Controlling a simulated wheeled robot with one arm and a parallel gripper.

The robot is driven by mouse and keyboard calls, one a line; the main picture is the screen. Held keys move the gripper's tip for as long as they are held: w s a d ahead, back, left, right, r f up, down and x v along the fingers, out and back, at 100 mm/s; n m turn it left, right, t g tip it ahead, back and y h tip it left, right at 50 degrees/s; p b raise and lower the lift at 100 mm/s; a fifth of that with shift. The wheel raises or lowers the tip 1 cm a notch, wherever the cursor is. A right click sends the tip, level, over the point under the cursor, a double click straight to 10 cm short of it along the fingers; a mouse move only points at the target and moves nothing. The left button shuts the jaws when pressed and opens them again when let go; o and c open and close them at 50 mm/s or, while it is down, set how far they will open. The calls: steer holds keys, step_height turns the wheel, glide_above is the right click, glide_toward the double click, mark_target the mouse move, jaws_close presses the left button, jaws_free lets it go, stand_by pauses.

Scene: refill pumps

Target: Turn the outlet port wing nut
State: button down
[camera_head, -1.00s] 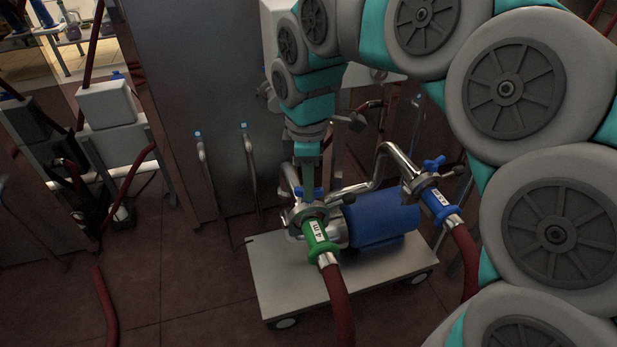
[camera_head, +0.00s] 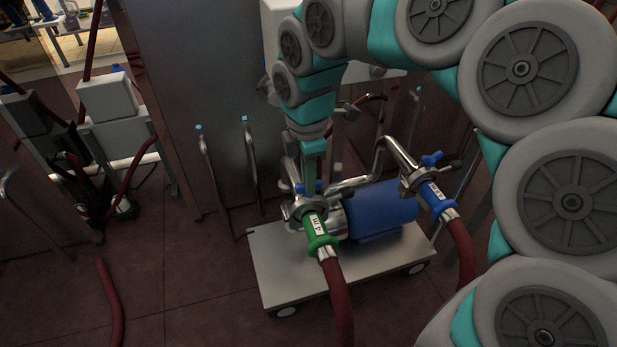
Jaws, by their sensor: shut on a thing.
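The pump is a blue motor (camera_head: 381,212) with steel pipework on a wheeled cart. Two ports carry clamps with blue wing nuts. One wing nut (camera_head: 318,187) is at the near left port, above the green hose coupling (camera_head: 316,232). The other wing nut (camera_head: 431,159) is at the right port, above the blue hose coupling (camera_head: 437,199), clear of my arm. My gripper (camera_head: 309,187) points down from above and is shut on the left wing nut. The fingers partly hide that nut and its clamp. No label shows which port is the outlet.
The flat grey cart (camera_head: 283,272) stands on dark red floor tiles. Dark red hoses (camera_head: 338,300) run from both couplings towards the front. A tall metal cabinet (camera_head: 190,90) stands behind. Other pump equipment (camera_head: 106,100) is at the left. The floor at front left is mostly clear.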

steer(key=c, duration=0.9)
jaws_free()
steer(key=shift+r, duration=0.1)
steer(key=shift+w+a+r, duration=0.1)
steer(key=shift+r, duration=0.55)
step_height(320, 180, up, 6)
steer(key=shift+r+b, duration=0.2)
steer(key=shift+b, duration=0.1)
